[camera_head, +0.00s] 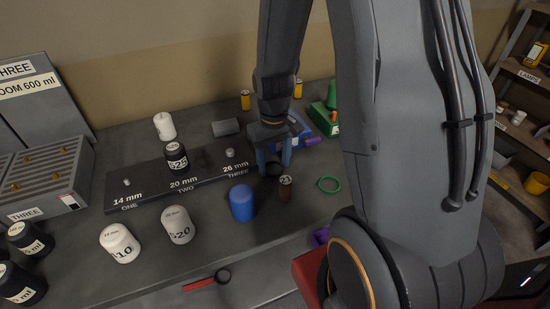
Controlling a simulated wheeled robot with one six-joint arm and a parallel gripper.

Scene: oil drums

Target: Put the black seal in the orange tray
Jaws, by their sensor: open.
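My gripper (274,165) is open and points down over the right part of the bench. A small dark ring (274,171), which looks like the black seal, shows at its fingertips, behind a small brown bottle. The picture is too small to tell whether the fingers touch it. I cannot make out an orange tray for certain. A red-orange edge (308,276) shows low in the view beside my arm, mostly hidden by it, and I cannot tell what it is.
A blue cylinder (242,203) and the brown bottle (285,188) stand close to my gripper. A green ring (329,184) lies to the right. White jars (119,243) and a dark labelled block (135,193) are left. A red-handled loop (205,281) lies near the front.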

